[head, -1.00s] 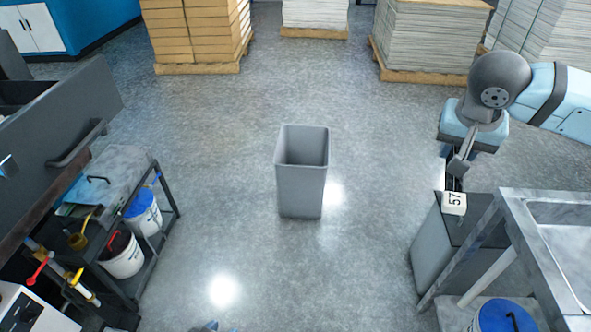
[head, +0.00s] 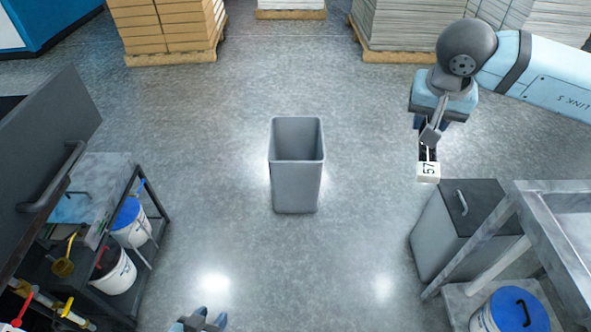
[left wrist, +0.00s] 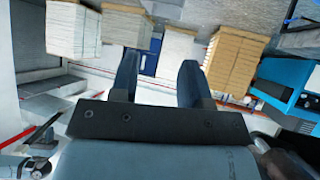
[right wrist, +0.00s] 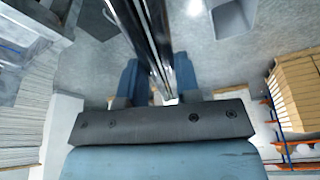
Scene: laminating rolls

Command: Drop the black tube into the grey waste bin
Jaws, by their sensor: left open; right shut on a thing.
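The grey waste bin (head: 296,190) stands upright and open-topped on the floor in the middle of the head view. Part of it shows at the top of the right wrist view (right wrist: 234,20). My right gripper (head: 430,130) is right of the bin, apart from it. It is shut on the black tube (head: 428,154), which hangs below it with a white "57" tag (head: 428,173) at its lower end. The glossy tube (right wrist: 147,35) runs between the fingers in the right wrist view. My left gripper (head: 200,321) is open and empty at the bottom edge.
A lidded grey box (head: 440,240) and a metal table (head: 560,215) stand at the right. A cart (head: 95,185) with buckets stands at the left. Pallets of stacked sheets (head: 420,25) are at the back. The floor around the bin is clear.

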